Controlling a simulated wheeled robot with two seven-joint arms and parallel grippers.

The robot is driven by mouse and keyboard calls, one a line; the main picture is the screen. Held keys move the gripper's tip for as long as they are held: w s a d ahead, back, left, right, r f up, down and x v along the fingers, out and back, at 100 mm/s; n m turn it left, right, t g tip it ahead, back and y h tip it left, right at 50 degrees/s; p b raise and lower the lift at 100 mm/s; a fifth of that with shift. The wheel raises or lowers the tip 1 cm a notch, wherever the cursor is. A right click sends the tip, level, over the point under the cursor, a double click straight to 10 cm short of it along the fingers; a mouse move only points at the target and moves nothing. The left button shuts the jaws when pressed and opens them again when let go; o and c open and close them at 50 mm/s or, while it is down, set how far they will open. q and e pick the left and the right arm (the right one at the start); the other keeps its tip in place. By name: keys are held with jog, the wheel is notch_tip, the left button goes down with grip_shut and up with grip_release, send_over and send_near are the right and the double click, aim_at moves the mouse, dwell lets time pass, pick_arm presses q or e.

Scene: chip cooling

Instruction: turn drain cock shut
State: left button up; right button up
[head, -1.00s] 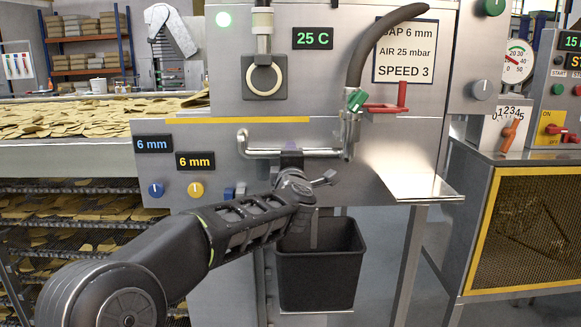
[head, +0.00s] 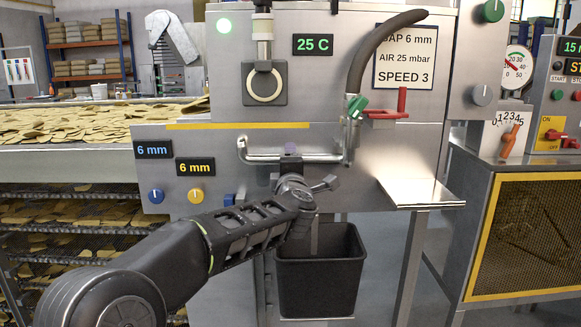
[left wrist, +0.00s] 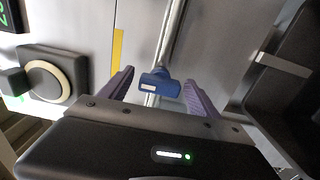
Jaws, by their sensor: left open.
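A blue cock handle (left wrist: 160,85) with a pale label sits on a steel pipe (left wrist: 166,45) in the left wrist view. The handle lies roughly across the pipe. My left gripper (left wrist: 159,77) is open, with one purple finger on each side of the handle and gaps visible. In the head view my left gripper (head: 290,152) is up at the horizontal steel pipe (head: 262,157) on the machine front and hides the handle there. My right gripper is in neither view.
A black bin (head: 320,275) stands below the pipe. A green-handled fitting (head: 357,106) with a dark hose (head: 375,45) is at the pipe's right end. A steel shelf (head: 420,193) juts out to the right. Blue (head: 156,196) and yellow (head: 195,196) knobs are at left.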

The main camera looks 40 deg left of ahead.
pick_arm(q)
jog(key=v, duration=0.7)
jog(key=shift+s+d+b, duration=0.25)
jog(key=shift+s+b, duration=0.05)
jog(key=shift+b, duration=0.15)
jog(key=shift+f, duration=0.1)
